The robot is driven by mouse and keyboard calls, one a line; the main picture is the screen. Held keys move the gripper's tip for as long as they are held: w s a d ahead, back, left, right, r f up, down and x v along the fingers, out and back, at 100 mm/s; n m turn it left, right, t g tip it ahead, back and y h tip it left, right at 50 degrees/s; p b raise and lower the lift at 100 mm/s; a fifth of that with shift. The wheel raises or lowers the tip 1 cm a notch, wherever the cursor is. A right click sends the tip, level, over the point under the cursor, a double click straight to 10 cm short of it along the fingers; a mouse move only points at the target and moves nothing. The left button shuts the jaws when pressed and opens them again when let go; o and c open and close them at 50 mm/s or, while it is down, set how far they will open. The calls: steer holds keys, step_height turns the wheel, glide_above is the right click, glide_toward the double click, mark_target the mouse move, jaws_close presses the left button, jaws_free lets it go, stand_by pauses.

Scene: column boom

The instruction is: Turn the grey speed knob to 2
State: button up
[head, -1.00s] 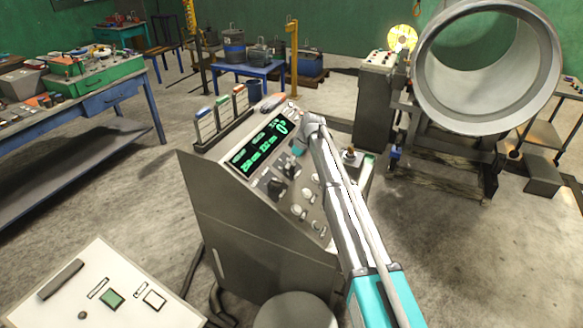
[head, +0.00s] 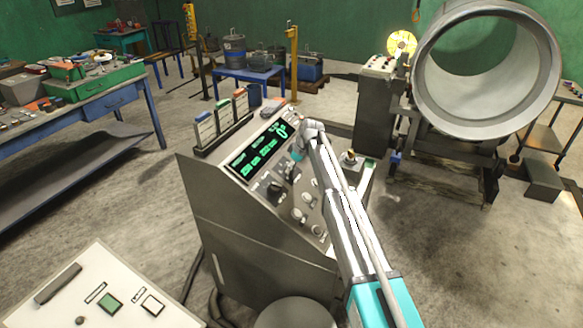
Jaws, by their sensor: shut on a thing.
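The sloped control console (head: 240,220) stands in the middle of the head view, with a lit green display (head: 262,150) and several knobs and switches below it. My gripper (head: 290,174) is at the panel just below the display, at the end of my arm coming in from the lower right. It is shut on a knob there, taken as the grey speed knob, which the fingers and wrist mostly hide. The knob's pointer and scale numbers are too small to read. A dark knob (head: 275,189) sits just left of and below my gripper.
A white panel box (head: 95,290) with a green button is at the lower left. A joystick box (head: 351,162) is right of the console. Behind stand a large steel pipe (head: 550,75) and a blue-framed workbench (head: 90,100). Open floor lies between.

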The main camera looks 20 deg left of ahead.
steer(key=shift+c, duration=0.3)
steer(key=shift+n, duration=0.4)
steer(key=o, duration=1.2)
steer(key=shift+c, duration=0.2)
steer(key=shift+m, duration=0.4)
steer(key=shift+d+r+p, duration=0.1)
steer(key=shift+r+p, duration=0.25)
steer(key=shift+p, duration=0.05)
steer(key=p+v, duration=1.2)
steer(key=v, duration=0.1)
